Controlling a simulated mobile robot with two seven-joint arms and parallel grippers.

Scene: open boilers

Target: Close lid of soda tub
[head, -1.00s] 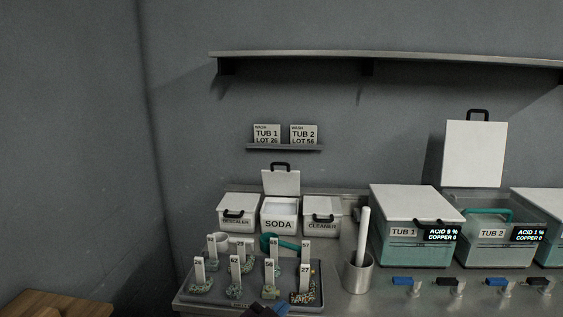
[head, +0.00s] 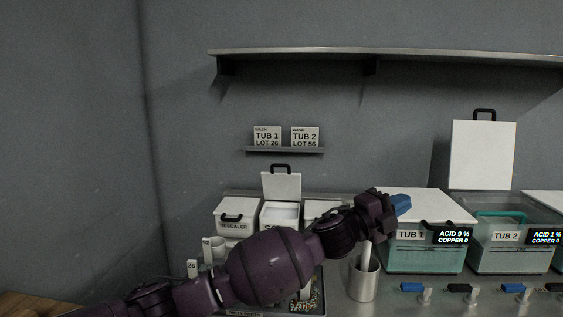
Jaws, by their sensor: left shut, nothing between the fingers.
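The soda tub (head: 269,221) is a small white tub in the middle of three at the back of the steel counter. Its lid (head: 281,187) stands open, upright behind the tub, with a black handle (head: 280,168) on top. My left arm crosses in front and hides part of the tub's front and label. My left gripper (head: 401,204), with blue fingertips, is shut and empty. In the picture it is right of the soda tub, over the left edge of tub 1, apart from the soda lid. My right gripper is not in view.
The descaler tub (head: 235,213) is closed beside the soda tub; the cleaner tub (head: 318,208) is partly hidden. A steel cup (head: 363,281) holds a white rod. Tub 1 (head: 425,260) is closed. Tub 2 (head: 512,262) has its lid (head: 483,155) raised. A shelf (head: 400,55) runs above.

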